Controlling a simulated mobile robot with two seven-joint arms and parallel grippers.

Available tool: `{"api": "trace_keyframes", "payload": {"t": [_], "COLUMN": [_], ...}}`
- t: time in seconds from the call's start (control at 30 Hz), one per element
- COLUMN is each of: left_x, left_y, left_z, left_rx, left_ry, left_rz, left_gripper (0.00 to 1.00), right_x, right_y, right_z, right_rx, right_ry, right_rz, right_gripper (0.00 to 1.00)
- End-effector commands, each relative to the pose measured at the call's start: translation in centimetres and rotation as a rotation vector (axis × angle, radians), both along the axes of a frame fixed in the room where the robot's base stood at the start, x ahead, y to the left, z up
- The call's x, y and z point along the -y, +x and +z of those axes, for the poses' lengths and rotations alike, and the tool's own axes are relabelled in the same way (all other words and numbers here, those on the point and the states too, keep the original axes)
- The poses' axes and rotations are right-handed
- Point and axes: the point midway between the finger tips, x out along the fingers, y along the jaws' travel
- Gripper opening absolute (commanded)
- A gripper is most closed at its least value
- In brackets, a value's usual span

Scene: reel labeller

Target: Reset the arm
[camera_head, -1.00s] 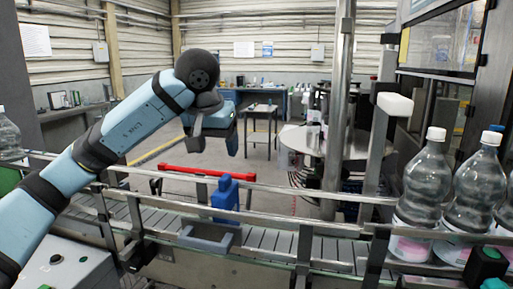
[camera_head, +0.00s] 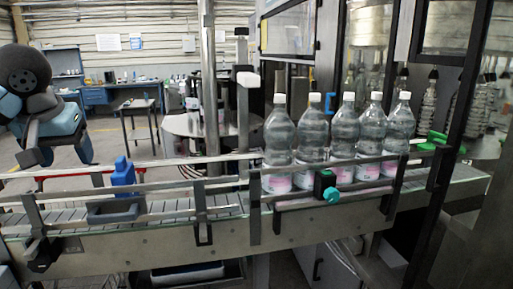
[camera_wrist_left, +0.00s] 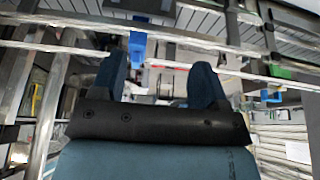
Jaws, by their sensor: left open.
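My left gripper (camera_head: 58,157) is at the far left of the head view, above and behind the conveyor. Its two fingers are apart with nothing between them. In the left wrist view the two dark blue fingers (camera_wrist_left: 159,70) point up the picture and stand open. My right gripper is in neither view.
A conveyor (camera_head: 170,246) with metal rails crosses the front. A blue block-like part (camera_head: 123,173) stands in a grey holder on it. Several clear bottles (camera_head: 343,140) stand on the belt at right. A steel post (camera_head: 209,90) and round table rise behind.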

Motion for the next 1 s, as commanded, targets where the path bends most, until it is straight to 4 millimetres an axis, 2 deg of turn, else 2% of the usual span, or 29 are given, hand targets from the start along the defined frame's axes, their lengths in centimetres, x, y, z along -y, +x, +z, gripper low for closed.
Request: {"api": "trace_keyframes", "payload": {"t": [0.17, 0.37, 0.5, 0.6, 0.7, 0.83, 0.93, 1.0], "left_x": [5.2, 11.9, 17.6, 21.3, 23.8, 25.3, 25.2, 24.6], "left_y": [0.4, -0.8, -2.9, -4.6, -5.8, -6.3, -5.9, -5.5], "left_z": [-4.3, -8.8, -11.5, -12.4, -12.7, -13.1, -14.1, -15.4], "left_rx": [-0.094, -0.272, -0.507, -0.74, -1.007, -1.393, -1.718, -1.958], "left_ry": [-0.239, -0.581, -0.911, -1.172, -1.411, -1.673, -1.828, -1.907], "left_rz": [-0.024, 0.012, 0.12, 0.262, 0.45, 0.755, 1.03, 1.243], "left_gripper": [0.68, 0.68, 0.68, 0.68, 0.68, 0.68, 0.68, 0.68], "right_x": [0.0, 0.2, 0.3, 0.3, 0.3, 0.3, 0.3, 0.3], "right_y": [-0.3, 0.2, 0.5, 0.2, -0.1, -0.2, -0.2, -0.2], "right_z": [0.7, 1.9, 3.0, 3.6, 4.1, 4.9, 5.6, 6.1], "right_rx": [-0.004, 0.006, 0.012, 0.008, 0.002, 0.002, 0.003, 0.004], "right_ry": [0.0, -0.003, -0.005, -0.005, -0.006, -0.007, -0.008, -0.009], "right_rz": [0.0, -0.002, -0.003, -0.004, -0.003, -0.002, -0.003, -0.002], "right_gripper": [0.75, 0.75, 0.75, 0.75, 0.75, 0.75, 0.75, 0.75]}}
